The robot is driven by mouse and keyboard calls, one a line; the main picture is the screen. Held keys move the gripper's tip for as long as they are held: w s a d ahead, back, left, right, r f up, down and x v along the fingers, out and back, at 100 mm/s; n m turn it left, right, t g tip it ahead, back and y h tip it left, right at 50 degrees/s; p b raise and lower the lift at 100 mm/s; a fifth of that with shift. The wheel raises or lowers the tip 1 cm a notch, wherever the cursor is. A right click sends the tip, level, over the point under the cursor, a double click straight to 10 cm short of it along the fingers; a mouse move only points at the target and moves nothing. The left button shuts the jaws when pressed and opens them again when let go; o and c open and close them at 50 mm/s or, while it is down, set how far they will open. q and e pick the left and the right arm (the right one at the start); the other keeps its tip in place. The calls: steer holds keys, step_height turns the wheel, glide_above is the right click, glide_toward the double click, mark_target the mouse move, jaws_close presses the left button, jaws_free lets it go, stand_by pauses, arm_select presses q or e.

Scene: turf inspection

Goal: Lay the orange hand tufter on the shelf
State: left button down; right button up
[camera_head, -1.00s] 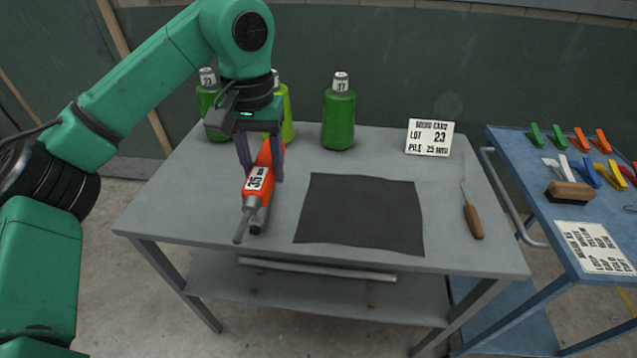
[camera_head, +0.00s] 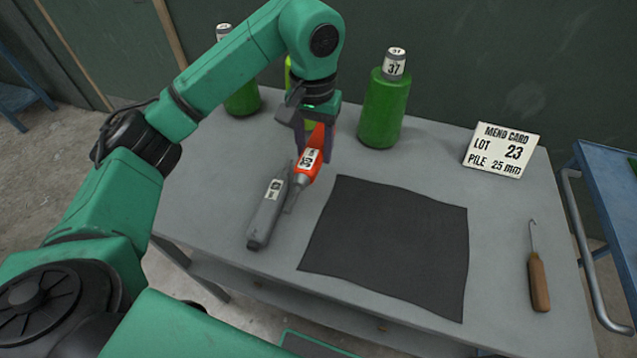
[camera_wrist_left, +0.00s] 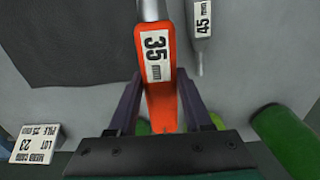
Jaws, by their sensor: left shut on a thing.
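The orange hand tufter (camera_head: 308,160) has a white label reading 35 and a grey metal tip. My left gripper (camera_head: 316,142) is shut on it over the grey table (camera_head: 230,180). In the left wrist view the tufter (camera_wrist_left: 158,90) lies between the two purple fingers of the left gripper (camera_wrist_left: 158,100). A grey tufter (camera_head: 266,215) lies on the table just left of it; its label reads 45 in the left wrist view (camera_wrist_left: 202,35). The lower shelf (camera_head: 215,270) is mostly hidden beneath the tabletop. My right gripper is not in view.
A dark mat (camera_head: 390,240) lies right of the tufters. Green bottles stand behind, one labelled 37 (camera_head: 384,110). A mend card (camera_head: 500,150) and a wooden-handled hook (camera_head: 538,280) are on the right. A blue cart (camera_head: 610,190) stands beyond the table's right edge.

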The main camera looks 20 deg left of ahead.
arm_select(q)
glide_above(316, 187)
step_height(316, 187, down, 6)
steer(key=shift+w+f+p, duration=0.1)
steer(key=shift+w+p, duration=0.05)
steer(key=shift+p, duration=0.3)
steer(key=shift+s+f+p, duration=0.25)
steer(key=shift+f+p, duration=0.05)
steer(key=shift+f, duration=1.3)
steer(key=shift+w, duration=0.15)
steer(key=shift+f, duration=0.2)
steer(key=shift+c, duration=1.6)
jaws_free()
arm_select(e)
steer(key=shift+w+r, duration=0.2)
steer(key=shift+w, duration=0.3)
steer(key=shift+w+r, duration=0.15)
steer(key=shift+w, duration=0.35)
